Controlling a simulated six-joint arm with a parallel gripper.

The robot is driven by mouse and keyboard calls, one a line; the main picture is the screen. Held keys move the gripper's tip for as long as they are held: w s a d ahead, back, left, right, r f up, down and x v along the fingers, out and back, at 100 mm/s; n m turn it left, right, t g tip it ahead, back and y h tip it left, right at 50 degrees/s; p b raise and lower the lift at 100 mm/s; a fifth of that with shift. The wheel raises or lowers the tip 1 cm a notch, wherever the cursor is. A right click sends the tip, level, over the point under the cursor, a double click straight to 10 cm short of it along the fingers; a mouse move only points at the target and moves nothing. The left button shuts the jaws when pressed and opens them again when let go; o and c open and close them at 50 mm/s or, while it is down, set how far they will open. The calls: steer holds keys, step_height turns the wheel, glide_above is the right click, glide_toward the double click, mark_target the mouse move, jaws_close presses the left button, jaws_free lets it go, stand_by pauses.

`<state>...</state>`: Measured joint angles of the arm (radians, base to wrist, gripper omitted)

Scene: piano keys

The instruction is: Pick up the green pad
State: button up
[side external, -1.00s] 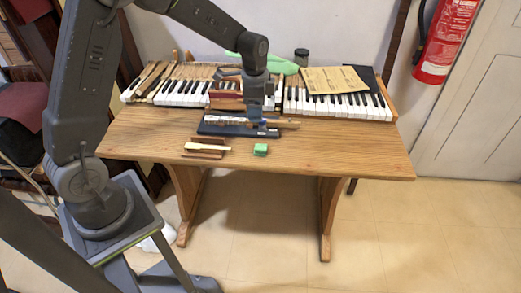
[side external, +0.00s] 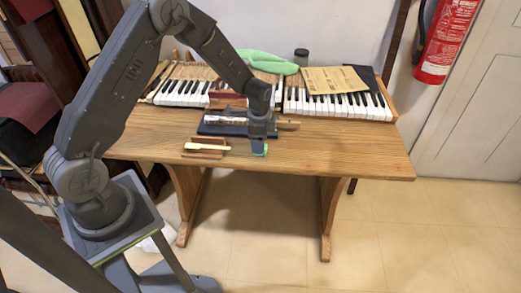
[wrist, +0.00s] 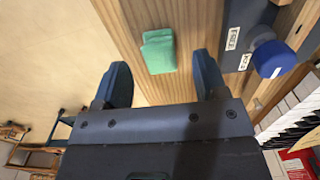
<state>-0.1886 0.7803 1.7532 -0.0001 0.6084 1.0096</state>
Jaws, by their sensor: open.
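The green pad (wrist: 158,51) is a small block lying on the wooden table. In the wrist view it sits just beyond and between my open fingertips, with a gap to each finger. My gripper (wrist: 162,80) is open and empty. In the side view my gripper (side external: 258,148) is low over the table's front part, and the green pad (side external: 264,152) is mostly hidden behind it. I cannot tell the exact height of the fingertips over the table.
A dark case (side external: 220,126) with tools lies behind; its blue-capped item (wrist: 273,59) is right of my fingers. Wooden key pieces (side external: 206,147) lie to the left. Piano keys (side external: 340,106) with a paper sheet (side external: 333,79) and green cloth (side external: 265,61) are at the back. The table's right side (side external: 355,153) is clear.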

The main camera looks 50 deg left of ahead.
step_height(320, 180, down, 3)
steer(key=shift+w+d+f, duration=0.1)
steer(key=shift+d+f, duration=0.05)
steer(key=c, duration=1)
step_height(320, 180, up, 4)
steer(key=shift+r, duration=0.1)
steer(key=s+a+r, duration=0.6)
steer(key=a+r, duration=0.1)
steer(key=a, duration=0.2)
steer(key=shift+s+a, duration=0.3)
steer(key=shift+s, duration=0.1)
